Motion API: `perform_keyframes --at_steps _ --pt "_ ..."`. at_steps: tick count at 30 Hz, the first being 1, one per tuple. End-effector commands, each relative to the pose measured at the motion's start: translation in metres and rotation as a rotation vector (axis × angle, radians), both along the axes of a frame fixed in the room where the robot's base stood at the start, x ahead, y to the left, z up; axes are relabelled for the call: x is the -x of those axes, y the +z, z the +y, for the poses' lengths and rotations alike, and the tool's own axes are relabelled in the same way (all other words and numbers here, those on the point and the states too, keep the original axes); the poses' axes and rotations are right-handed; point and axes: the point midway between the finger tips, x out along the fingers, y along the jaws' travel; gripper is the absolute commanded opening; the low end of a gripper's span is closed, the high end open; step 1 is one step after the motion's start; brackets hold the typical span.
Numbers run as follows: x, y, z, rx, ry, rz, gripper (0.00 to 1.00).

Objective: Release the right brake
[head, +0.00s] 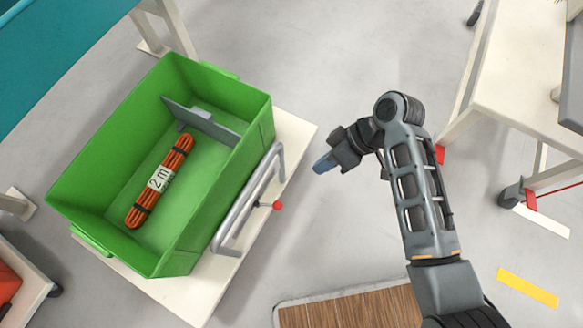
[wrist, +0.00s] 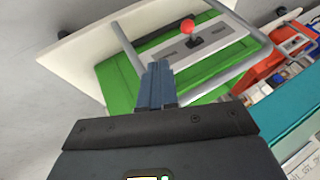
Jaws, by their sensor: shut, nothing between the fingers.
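A lever with a red ball knob (head: 277,205) sticks out at the grey tube handle (head: 237,212) on the side of the green crate (head: 70,178). In the wrist view the red knob (wrist: 187,26) stands on a short black stem in a grey slotted plate (wrist: 210,42). My gripper (head: 323,164) is shut and empty, up and right of the knob in the head view and apart from it. In the wrist view its blue-grey fingers (wrist: 157,72) overlap the tube handle; contact cannot be told. A red part (head: 528,194) sits by a caster of the right table. No label marks a right brake.
The crate stands on a white cart top (head: 297,131) and holds an orange cable bundle marked 2 m (head: 160,181) and a grey divider (head: 200,122). A white table (head: 520,95) is at right. A wooden board (head: 350,309) lies at the bottom. Grey floor is clear between.

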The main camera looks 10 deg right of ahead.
Motion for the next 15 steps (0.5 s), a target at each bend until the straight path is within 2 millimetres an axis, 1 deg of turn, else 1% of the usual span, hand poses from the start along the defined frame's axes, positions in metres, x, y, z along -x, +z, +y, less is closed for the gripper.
perform_keyframes --at_steps 5,8,11,15 --pt "0.000 -0.002 0.001 0.001 0.000 -0.001 0.00" --pt "0.001 -0.010 0.006 0.001 0.000 0.001 0.00" --pt "0.002 -0.022 0.013 0.001 0.000 0.001 0.00" --pt "0.003 -0.046 0.029 0.001 0.001 0.002 0.00"
